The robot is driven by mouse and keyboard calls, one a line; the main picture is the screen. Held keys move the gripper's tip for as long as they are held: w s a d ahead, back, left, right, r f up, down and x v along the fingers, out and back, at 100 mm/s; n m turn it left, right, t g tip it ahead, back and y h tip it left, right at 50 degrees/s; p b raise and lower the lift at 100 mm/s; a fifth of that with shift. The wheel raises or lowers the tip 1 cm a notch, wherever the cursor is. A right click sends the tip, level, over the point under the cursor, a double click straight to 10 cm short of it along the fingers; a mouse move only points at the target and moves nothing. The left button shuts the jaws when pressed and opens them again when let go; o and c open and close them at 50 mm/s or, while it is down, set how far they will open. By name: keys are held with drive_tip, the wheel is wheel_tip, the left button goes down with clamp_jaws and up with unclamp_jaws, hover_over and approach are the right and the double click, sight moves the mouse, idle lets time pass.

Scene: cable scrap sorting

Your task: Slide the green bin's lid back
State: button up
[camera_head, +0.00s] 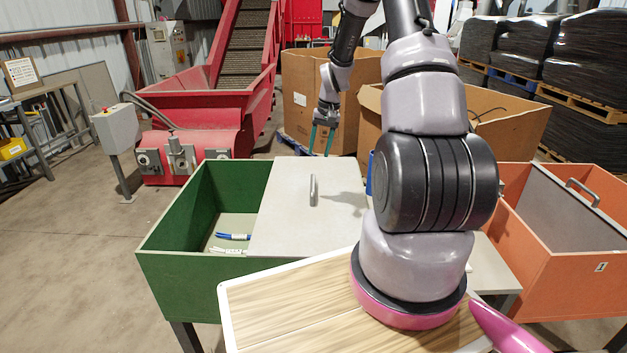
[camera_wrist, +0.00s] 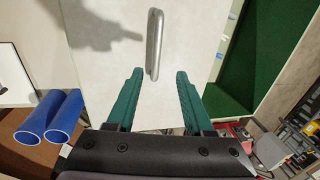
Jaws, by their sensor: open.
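The green bin (camera_head: 213,282) stands left of my arm in the head view, and its green inner wall (camera_wrist: 262,45) shows at the right of the wrist view. Its flat grey lid (camera_head: 283,222) covers the right part, and the left part lies open. The lid has an upright metal handle (camera_head: 313,190), also seen in the wrist view (camera_wrist: 154,45). My gripper (camera_head: 324,140) is above the far edge of the lid, beyond the handle. In the wrist view its teal fingers (camera_wrist: 158,82) are apart, and the handle appears ahead between them, not gripped.
Blue and white cable pieces (camera_head: 233,237) lie in the bin's open part. An orange bin (camera_head: 580,285) with a grey lid (camera_head: 570,212) stands at the right. Cardboard boxes (camera_head: 310,95) stand behind. Blue tubes (camera_wrist: 48,118) show at left in the wrist view.

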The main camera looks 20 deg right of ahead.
sight(313, 182)
drive_tip(key=f, duration=0.4)
drive_tip(key=a+f, duration=0.1)
drive_tip(key=f, duration=0.3)
drive_tip(key=w+f, duration=0.1)
drive_tip(key=f, duration=0.3)
drive_tip(key=shift+a, duration=0.25)
clamp_jaws()
idle(1.0)
